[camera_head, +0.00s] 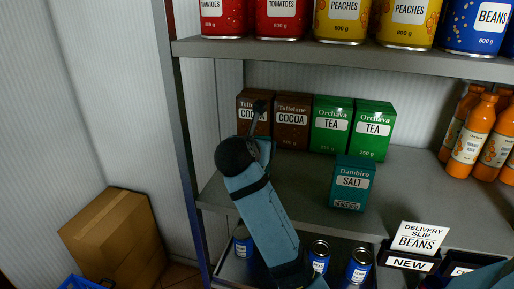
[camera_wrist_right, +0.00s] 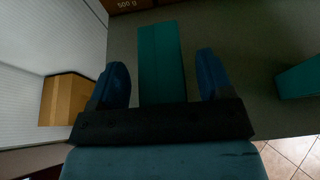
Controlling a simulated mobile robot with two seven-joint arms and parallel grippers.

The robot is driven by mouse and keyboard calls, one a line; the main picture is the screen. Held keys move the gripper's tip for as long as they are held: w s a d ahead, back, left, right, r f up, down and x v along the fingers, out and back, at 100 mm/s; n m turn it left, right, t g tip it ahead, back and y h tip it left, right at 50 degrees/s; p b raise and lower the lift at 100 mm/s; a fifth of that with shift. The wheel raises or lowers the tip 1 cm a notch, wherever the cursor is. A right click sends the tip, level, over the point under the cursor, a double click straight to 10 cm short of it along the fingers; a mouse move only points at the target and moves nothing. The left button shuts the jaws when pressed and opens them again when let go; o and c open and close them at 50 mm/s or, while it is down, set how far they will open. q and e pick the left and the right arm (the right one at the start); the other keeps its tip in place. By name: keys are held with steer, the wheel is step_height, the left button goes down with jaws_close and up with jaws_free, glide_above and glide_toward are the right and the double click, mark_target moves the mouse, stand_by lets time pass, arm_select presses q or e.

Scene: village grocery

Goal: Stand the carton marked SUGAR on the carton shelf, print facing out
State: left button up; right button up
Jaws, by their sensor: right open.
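No carton with readable SUGAR print is in view. In the right wrist view a plain teal carton (camera_wrist_right: 162,62) is between the two fingers of my right gripper (camera_wrist_right: 160,60). The fingers are open, with a gap on each side of the carton. No print shows on its visible face. In the head view my right arm reaches over the left part of the carton shelf (camera_head: 300,180) and hides this carton. A teal carton marked SALT (camera_head: 352,183) stands upright on that shelf, print outward. My left gripper is not in view.
Brown COCOA cartons (camera_head: 291,122) and green TEA cartons (camera_head: 331,125) stand in a row behind. Orange bottles (camera_head: 470,130) are at right. The shelf post (camera_head: 180,130) bounds the left. Cans stand above and below. A DELIVERY SLIP sign marked BEANS (camera_head: 419,238) is in front.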

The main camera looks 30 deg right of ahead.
steer(key=b+v, duration=0.1)
steer(key=v, duration=1)
steer(key=shift+s+a+r, duration=0.15)
steer(key=shift+s+a, duration=0.05)
steer(key=shift+a, duration=0.05)
steer(key=shift+o, duration=0.4)
